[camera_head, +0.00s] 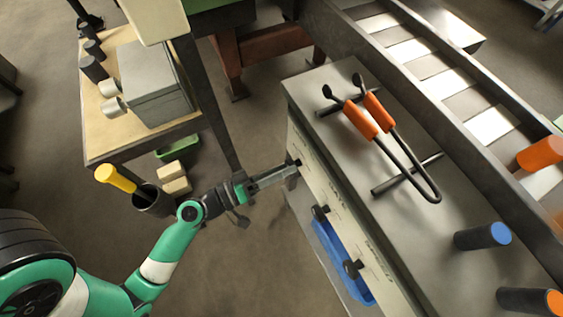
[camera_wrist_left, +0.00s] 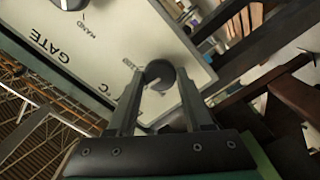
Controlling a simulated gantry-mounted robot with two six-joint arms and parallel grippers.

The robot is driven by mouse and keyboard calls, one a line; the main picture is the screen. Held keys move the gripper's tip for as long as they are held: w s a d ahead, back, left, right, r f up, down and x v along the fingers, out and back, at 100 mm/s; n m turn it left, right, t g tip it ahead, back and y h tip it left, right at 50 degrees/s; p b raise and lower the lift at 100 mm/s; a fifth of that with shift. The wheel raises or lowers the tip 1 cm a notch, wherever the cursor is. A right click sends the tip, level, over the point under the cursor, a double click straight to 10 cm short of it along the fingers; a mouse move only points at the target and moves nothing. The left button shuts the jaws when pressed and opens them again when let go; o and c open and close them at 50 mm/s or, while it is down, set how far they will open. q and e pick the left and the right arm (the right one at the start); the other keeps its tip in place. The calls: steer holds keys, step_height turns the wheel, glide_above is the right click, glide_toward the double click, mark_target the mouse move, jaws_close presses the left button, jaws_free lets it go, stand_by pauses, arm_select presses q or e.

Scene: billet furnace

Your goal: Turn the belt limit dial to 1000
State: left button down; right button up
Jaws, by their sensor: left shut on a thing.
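The dial (camera_wrist_left: 160,74) is a dark round knob with a pale pointer line, on the pale labelled panel (camera_wrist_left: 120,40). My left gripper (camera_wrist_left: 158,92) has one finger on each side of the knob and is shut on it. In the head view the left gripper (camera_head: 292,167) reaches the upper end of the cabinet's side panel (camera_head: 328,197), at the dark knob there. A "°C" mark and small figures show near the knob in the wrist view; the fingers hide part of the scale and I cannot read the setting. My right gripper is not in view.
Two more dark knobs (camera_head: 320,212) and (camera_head: 352,268) sit lower on the panel, near a blue bin (camera_head: 338,258). Orange-handled tongs (camera_head: 372,118) lie on a rack on the cabinet top.

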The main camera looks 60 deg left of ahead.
arm_select(q)
steer(key=shift+n, duration=0.6)
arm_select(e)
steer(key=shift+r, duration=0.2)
arm_select(q)
steer(key=shift+c, duration=1.5)
jaws_free()
